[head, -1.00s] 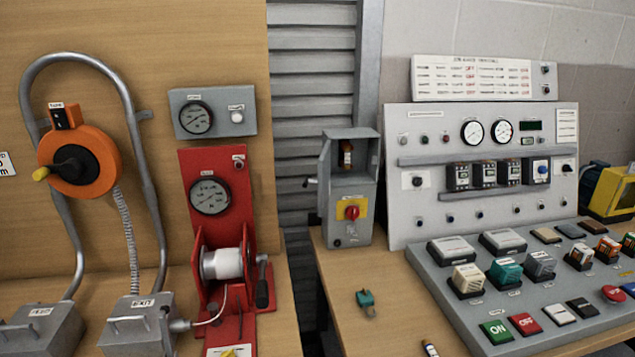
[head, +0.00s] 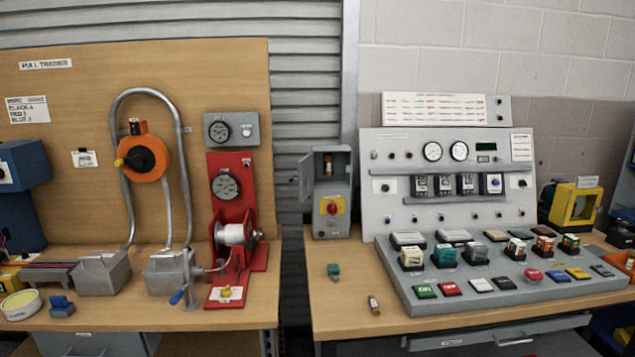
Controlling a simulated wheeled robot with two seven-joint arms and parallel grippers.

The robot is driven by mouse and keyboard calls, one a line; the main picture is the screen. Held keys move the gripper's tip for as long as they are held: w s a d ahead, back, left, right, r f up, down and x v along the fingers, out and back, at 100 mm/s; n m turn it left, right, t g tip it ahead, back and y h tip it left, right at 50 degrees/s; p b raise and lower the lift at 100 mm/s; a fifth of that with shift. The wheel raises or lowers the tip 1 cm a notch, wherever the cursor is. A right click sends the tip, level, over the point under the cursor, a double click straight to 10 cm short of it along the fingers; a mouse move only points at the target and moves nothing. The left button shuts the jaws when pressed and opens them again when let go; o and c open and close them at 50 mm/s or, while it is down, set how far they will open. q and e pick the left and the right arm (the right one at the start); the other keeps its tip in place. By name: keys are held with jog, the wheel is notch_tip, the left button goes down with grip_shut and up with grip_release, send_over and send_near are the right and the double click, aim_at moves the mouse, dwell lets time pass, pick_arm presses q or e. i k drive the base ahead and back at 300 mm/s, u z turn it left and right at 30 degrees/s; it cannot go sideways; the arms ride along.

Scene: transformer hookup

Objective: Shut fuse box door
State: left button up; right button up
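The fuse box (head: 332,205) is a small grey upright box on the right bench, just left of the control panel. Its upper compartment is open and a fuse with an orange-brown body (head: 328,164) shows inside. The grey door (head: 306,176) stands swung open to the left of the compartment. A red rotary switch on a yellow plate (head: 332,206) sits on the lower front. Neither of my grippers shows in the head view.
A grey control panel (head: 450,180) with a sloped button desk (head: 500,280) fills the right bench. A teal part (head: 333,271) and a small cylinder (head: 374,305) lie on the bench front. A red winch stand (head: 230,190) is left, across a gap between benches.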

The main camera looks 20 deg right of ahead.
aim_at(306, 165)
jog(key=z, duration=0.6)
jog(key=i, duration=0.55)
jog(key=z, duration=0.5)
